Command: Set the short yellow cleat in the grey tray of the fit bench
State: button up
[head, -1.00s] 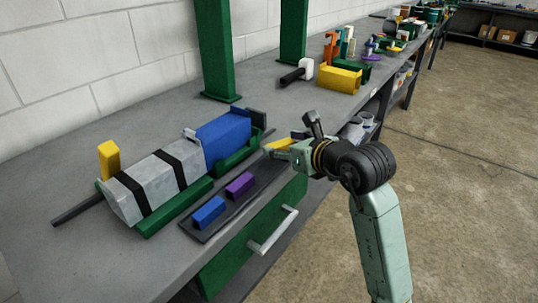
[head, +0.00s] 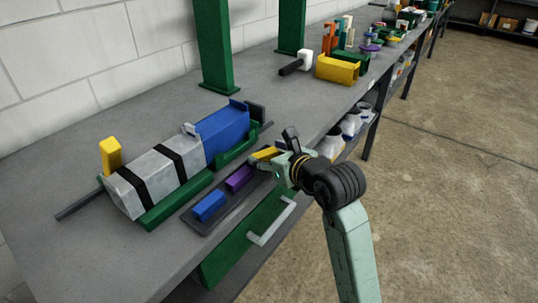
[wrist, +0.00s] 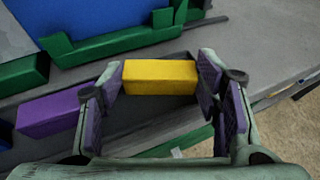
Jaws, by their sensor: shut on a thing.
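The short yellow cleat (head: 264,153) is held between the two fingers of my gripper (head: 274,164), at the far end of the dark grey tray (head: 196,229). In the wrist view the cleat (wrist: 160,77) lies crosswise between the purple-padded fingers, with a finger at each end. A purple block (head: 239,178) and a blue block (head: 209,206) sit in the tray, in line with the cleat. The purple block (wrist: 48,113) is just left of the left finger in the wrist view. I cannot tell whether the cleat touches the tray floor.
A grey duct piece with black straps (head: 155,178) and a blue section (head: 222,132) lies in a green cradle (head: 176,204) behind the tray. An upright yellow block (head: 110,156) stands at its left end. A drawer handle (head: 272,222) projects at the bench front.

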jog(key=o, duration=0.9)
jog(key=b+v, duration=0.3)
jog(key=v, duration=0.9)
jog(key=shift+r, duration=0.15)
